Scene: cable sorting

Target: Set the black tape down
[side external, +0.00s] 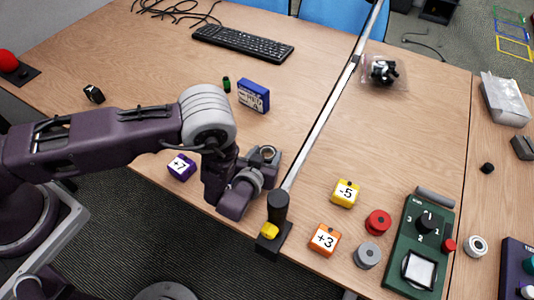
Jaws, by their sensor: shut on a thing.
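My gripper (262,169) is low over the near edge of the wooden table, left of the pole's base. It is shut on what looks like the black tape, a dark ring with a pale centre (267,153) at the fingers. The gripper hides part of it, and I cannot tell whether it touches the table. A red roll (378,222), a grey roll (367,255) and a white roll (475,246) lie to the right.
A long pole (325,105) crosses the table just right of my gripper. A purple +7 block (181,167) is to the left. A yellow -5 block (345,193), orange +3 block (324,240) and green control box (420,245) are to the right. A blue box (254,95) stands behind.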

